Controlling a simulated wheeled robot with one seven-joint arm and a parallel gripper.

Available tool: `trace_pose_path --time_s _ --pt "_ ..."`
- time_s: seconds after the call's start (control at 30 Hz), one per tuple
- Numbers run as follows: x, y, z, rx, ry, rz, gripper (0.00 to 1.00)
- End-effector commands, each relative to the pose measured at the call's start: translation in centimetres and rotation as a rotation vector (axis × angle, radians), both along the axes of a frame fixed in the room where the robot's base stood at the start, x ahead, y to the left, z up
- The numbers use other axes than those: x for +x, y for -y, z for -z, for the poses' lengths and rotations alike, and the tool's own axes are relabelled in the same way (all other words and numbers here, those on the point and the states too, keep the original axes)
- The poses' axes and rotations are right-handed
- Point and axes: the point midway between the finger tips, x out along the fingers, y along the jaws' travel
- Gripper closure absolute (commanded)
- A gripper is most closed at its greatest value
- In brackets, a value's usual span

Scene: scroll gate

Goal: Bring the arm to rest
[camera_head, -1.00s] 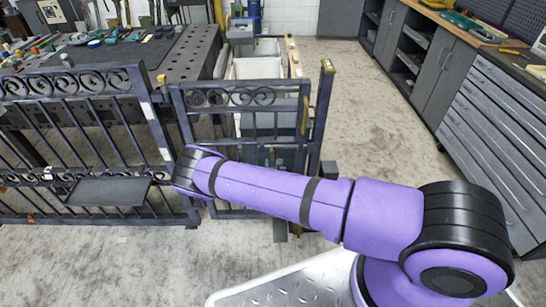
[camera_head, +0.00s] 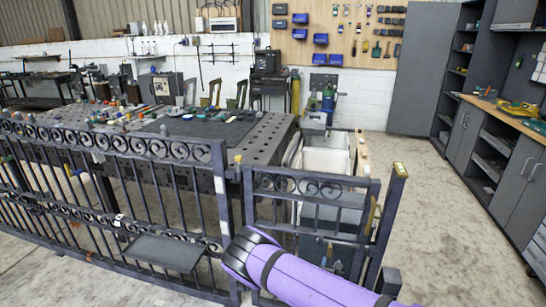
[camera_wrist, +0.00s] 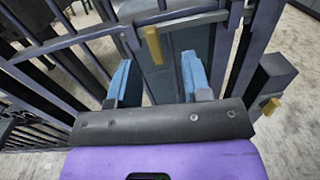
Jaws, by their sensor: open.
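My gripper (camera_wrist: 160,80) shows in the wrist view with its two blue fingers apart and nothing between them. It is close in front of the dark scroll gate (camera_head: 310,187), whose bars fill the top of the wrist view. A yellow handle (camera_wrist: 153,45) on the gate is just beyond the fingers, apart from them as far as I can tell. In the head view my purple arm reaches in from the bottom, low against the gate, and its fingers are hidden there.
A post with a yellow cap (camera_head: 399,169) stands at the gate's right. A scrollwork fence (camera_head: 110,150) with a small shelf (camera_head: 163,252) runs left. A perforated table (camera_head: 262,140) and pale bins (camera_head: 326,158) are behind. Open floor (camera_head: 425,205) lies right, before cabinets (camera_head: 520,175).

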Motion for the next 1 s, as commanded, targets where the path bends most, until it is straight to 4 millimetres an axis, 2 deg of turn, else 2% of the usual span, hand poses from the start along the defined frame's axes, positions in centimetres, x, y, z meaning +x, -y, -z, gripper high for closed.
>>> trace_pose_path --time_s 0.2,0.47,0.77,1.0 --pt "1.4 1.2 -7.3 0.113 0.109 0.215 0.55" --pt "1.2 3.6 -16.0 0.272 0.223 0.496 0.55" --pt "-1.1 6.5 -25.0 0.478 0.320 0.803 0.55" --pt "-4.1 8.5 -31.4 0.662 0.379 1.026 0.55"
